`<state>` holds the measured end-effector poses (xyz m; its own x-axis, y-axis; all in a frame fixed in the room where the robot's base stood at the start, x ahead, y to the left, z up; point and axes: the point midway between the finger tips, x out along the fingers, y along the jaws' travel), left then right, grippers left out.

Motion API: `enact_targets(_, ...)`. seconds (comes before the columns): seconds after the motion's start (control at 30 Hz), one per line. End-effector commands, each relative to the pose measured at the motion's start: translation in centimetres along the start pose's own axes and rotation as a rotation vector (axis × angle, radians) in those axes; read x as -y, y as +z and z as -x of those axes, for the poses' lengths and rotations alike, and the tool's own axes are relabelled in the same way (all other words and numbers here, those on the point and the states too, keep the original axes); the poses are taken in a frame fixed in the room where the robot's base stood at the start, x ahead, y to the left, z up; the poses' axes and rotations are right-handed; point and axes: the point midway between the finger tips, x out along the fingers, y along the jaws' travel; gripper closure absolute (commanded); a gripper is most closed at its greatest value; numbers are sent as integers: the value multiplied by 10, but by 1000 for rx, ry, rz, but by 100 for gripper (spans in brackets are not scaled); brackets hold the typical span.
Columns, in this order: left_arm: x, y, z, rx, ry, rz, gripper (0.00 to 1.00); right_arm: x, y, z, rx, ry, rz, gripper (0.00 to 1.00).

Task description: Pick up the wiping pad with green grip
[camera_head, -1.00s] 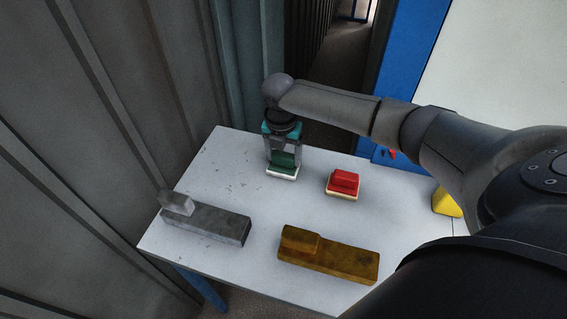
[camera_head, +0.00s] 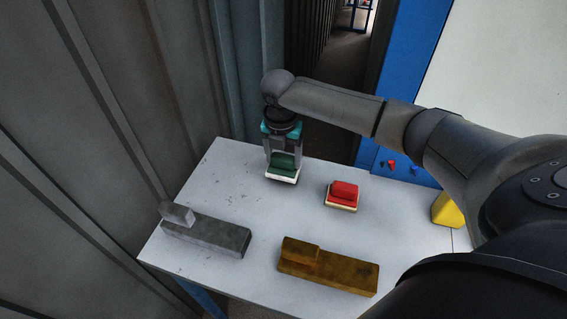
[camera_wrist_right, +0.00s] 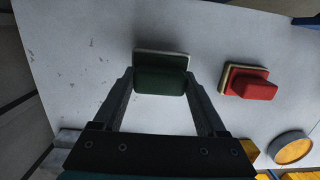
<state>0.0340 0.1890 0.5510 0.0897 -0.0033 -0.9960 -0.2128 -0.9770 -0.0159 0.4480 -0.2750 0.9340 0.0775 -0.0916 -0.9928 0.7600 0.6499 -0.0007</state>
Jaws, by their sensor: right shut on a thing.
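The wiping pad with the green grip (camera_head: 281,173) is near the back of the white table. It has a dark green block on a pale base. My right gripper (camera_head: 283,158) comes down from above and is shut on the green grip. The wrist view shows the pad (camera_wrist_right: 161,78) between the two fingertips (camera_wrist_right: 160,82). The pad seems slightly above the table, but the gap is hard to judge. My left gripper is not in view.
A red-grip pad (camera_head: 343,195) lies to the right on the table (camera_head: 215,185). A grey stepped block (camera_head: 215,237) and a rusty brown one (camera_head: 330,270) lie nearer the front. A yellow object (camera_head: 447,210) is at the right. A corrugated wall (camera_head: 90,130) stands at the left.

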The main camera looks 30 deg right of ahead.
Motion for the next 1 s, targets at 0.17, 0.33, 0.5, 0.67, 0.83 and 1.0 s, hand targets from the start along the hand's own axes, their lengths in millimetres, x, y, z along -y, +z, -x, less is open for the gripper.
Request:
enact_targets(0.17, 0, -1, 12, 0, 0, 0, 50, -1, 8, 56, 6, 6, 1, 84)
enact_targets(0.33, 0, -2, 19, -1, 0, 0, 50, -1, 14, 104, 4, 5, -1, 84)
enact_targets(0.5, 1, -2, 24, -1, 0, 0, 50, -1, 18, 139, 4, 4, -1, 84)
enact_targets(0.67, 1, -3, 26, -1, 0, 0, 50, 0, 20, 157, 2, 3, -1, 84)
enact_targets(0.83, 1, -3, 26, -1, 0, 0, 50, 0, 20, 163, 1, 1, -1, 84)
enact_targets(1.0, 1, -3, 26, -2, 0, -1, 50, 0, 20, 163, 1, 1, -1, 84)
